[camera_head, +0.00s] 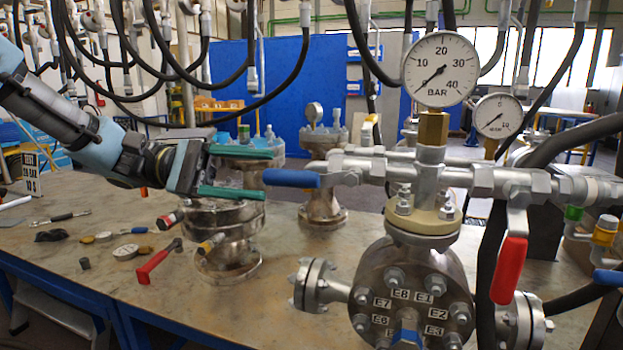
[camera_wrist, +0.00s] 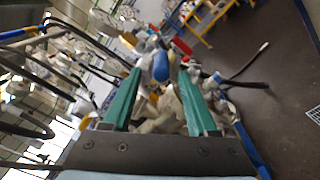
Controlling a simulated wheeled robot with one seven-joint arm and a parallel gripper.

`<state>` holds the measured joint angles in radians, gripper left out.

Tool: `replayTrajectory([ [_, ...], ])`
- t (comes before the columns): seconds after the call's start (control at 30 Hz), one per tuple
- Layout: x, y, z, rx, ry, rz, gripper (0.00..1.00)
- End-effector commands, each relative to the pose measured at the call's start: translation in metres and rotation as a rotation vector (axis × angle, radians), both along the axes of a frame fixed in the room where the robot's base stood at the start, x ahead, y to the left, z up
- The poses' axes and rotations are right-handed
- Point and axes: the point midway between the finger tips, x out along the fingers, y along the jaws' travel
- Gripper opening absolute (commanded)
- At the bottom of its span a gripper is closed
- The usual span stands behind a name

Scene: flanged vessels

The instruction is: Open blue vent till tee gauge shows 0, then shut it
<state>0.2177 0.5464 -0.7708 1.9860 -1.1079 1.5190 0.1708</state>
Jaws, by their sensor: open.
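The blue vent lever (camera_head: 291,178) lies level, pointing left from the pipe tee. My gripper (camera_head: 271,170) is open, with green fingers above and below the level of the lever's free end; I cannot tell whether they touch it. In the wrist view, the blue lever (camera_wrist: 160,66) shows ahead between the fingertips (camera_wrist: 160,75). The large BAR gauge (camera_head: 440,69) stands on a brass fitting above the tee; its needle points to the lower left, below the 10, near the low end of the scale. The "0" mark is hard to read.
A red lever (camera_head: 510,268) hangs down right of the tee. A smaller gauge (camera_head: 499,115) stands behind. The flanged vessel (camera_head: 413,290) has bolts labelled E1 and up. Black hoses hang above.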

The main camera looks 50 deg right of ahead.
Motion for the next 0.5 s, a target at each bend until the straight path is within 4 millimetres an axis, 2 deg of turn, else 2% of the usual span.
replayTrajectory([
  [0.3,-0.056,-0.02,0.001,0.004,-0.003,-0.003,0.59],
  [0.5,-0.079,-0.029,0.0,0.004,-0.003,-0.002,0.59],
])
